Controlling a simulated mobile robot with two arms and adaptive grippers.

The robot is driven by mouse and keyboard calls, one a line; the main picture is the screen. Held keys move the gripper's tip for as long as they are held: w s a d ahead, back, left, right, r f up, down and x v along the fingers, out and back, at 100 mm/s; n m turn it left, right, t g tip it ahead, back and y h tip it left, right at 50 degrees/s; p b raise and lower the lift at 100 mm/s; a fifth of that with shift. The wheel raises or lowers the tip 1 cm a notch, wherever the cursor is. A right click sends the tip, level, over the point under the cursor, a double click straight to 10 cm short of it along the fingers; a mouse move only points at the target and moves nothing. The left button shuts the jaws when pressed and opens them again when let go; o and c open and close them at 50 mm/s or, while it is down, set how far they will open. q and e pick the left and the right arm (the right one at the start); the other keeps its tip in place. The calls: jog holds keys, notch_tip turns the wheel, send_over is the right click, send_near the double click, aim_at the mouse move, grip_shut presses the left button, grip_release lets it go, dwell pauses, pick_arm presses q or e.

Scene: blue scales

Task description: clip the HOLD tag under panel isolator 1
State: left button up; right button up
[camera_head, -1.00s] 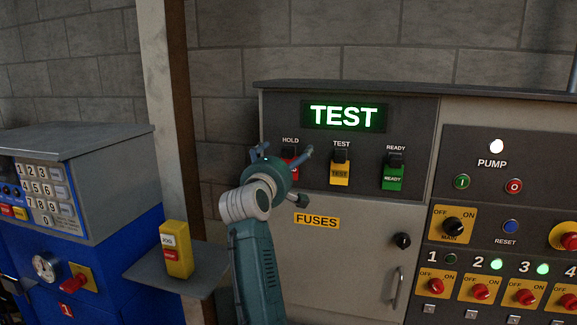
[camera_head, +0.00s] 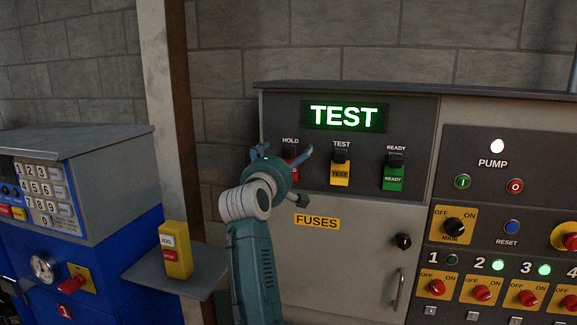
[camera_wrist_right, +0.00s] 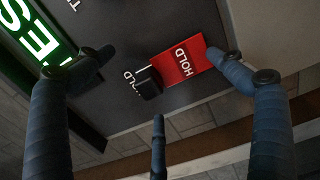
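The red HOLD tag (camera_wrist_right: 186,64) hangs by a black clip under the HOLD label on the dark sign panel. In the head view it is mostly hidden behind my right gripper (camera_head: 284,155). My right gripper is open in front of the tag, its fingers spread. In the right wrist view my right gripper (camera_wrist_right: 160,75) has one fingertip close to the tag's end; I cannot tell whether they touch. Panel isolator 1 (camera_head: 436,284) is a red knob on a yellow plate at the lower right, with a small metal clip (camera_head: 430,312) beneath it. My left gripper is not in view.
Yellow TEST tag (camera_head: 340,173) and green READY tag (camera_head: 393,178) hang beside the HOLD spot. The lit display (camera_head: 344,116) reads TEST. A small shelf (camera_head: 207,275) holds a yellow block (camera_head: 176,250) at the left. The fuse door's handle (camera_head: 396,290) sticks out.

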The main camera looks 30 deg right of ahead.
jog(key=shift+r, duration=0.15)
grip_shut()
jog(key=shift+a, duration=0.1)
jog(key=shift+s+a, duration=0.1)
jog(key=shift+b+v, duration=1.3)
jog(key=shift+v, duration=1.55)
jog(key=shift+f, duration=0.25)
